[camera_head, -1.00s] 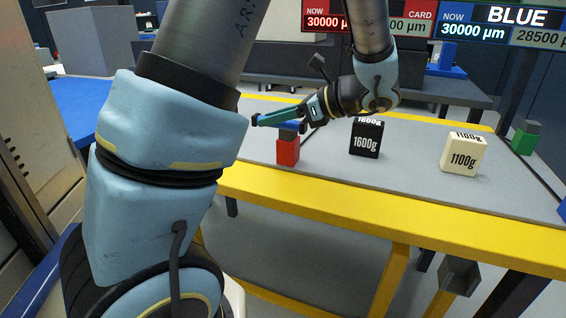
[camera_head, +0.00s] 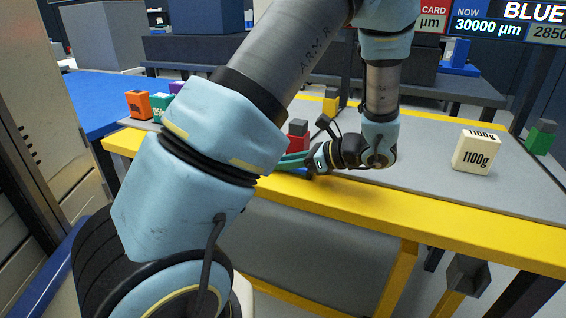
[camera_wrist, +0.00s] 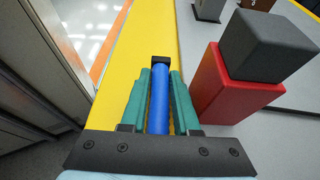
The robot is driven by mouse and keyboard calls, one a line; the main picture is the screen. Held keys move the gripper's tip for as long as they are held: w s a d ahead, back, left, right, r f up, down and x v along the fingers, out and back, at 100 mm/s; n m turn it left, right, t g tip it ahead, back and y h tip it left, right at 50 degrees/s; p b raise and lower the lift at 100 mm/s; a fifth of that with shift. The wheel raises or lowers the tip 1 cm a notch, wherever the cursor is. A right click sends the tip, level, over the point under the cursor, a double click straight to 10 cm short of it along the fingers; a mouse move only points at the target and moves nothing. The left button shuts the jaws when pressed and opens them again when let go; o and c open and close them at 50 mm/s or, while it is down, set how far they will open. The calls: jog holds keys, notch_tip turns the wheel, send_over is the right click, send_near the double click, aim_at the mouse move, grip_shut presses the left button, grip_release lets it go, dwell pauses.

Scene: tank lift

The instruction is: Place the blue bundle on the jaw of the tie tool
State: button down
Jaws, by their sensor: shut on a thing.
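The blue bundle (camera_wrist: 159,105) is a long blue rod with a black end, seen in the wrist view. My gripper (camera_wrist: 160,74) is shut on it, with a green finger along each side. A red block with a dark grey block on top (camera_wrist: 232,85) stands just right of my fingers. It also shows behind my gripper in the head view (camera_head: 298,135). I cannot make out the tie tool for certain.
The grey table (camera_head: 415,180) has a yellow front edge. A cream 1100g block (camera_head: 476,152) stands at the right, a green block with a grey top (camera_head: 540,137) beyond it. An orange block (camera_head: 138,104) is at the left, a yellow one (camera_head: 330,102) behind.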

jog(key=shift+f, duration=0.1)
jog(key=c, duration=0.9)
grip_release()
